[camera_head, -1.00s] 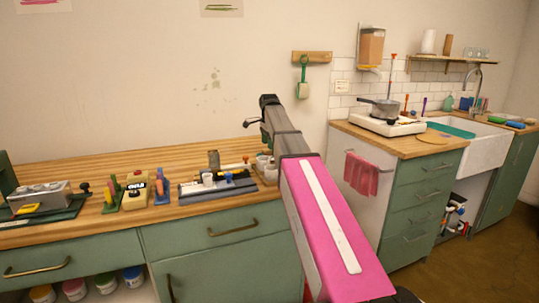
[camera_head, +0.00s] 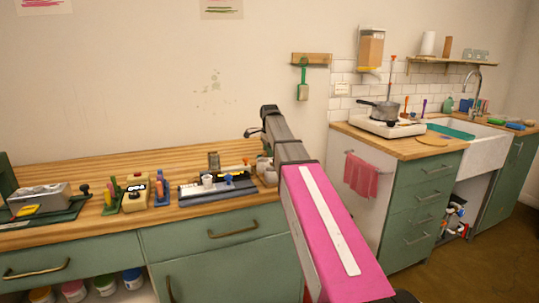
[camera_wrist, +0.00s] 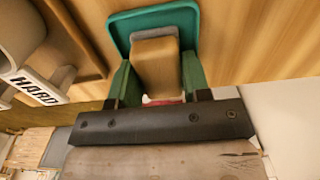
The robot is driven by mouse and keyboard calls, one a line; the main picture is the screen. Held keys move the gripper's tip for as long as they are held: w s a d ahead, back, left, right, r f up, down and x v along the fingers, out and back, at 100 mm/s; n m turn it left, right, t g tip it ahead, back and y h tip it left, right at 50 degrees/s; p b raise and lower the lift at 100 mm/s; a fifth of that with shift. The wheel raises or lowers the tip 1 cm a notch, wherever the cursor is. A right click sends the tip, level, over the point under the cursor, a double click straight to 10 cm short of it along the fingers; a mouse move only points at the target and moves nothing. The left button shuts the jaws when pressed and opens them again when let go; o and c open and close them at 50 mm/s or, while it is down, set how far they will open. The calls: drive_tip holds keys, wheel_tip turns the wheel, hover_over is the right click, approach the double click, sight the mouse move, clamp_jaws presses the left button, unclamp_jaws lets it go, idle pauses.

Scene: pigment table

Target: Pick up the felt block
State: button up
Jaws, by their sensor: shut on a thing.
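The felt block (camera_wrist: 156,62) is a tan wooden block with a grey layer at its far end, seen in the middle of the wrist view. My gripper (camera_wrist: 155,80) has its two green fingers on either side of the block and is shut on it. A teal tray (camera_wrist: 118,22) lies beyond the block's grey end. I cannot tell whether the block still touches it. In the head view my arm reaches over the worktop, and the fingers and block are hidden behind it.
On the worktop (camera_head: 100,170), a grey-and-black rack (camera_head: 215,188) and coloured tools (camera_head: 160,190) stand left of my arm. A hotplate with a pot (camera_head: 380,112) is at right.

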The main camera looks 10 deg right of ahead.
drive_tip(key=shift+r, duration=0.5)
drive_tip(key=r, duration=0.2)
drive_tip(key=a+r, duration=0.1)
drive_tip(key=shift+s+r, duration=0.2)
drive_tip(key=shift+r, duration=0.15)
drive_tip(key=s+a+r, duration=0.4)
drive_tip(key=a+r, duration=0.2)
drive_tip(key=a, duration=0.4)
drive_tip(key=shift+r, duration=0.15)
drive_tip(key=shift+o, duration=0.5)
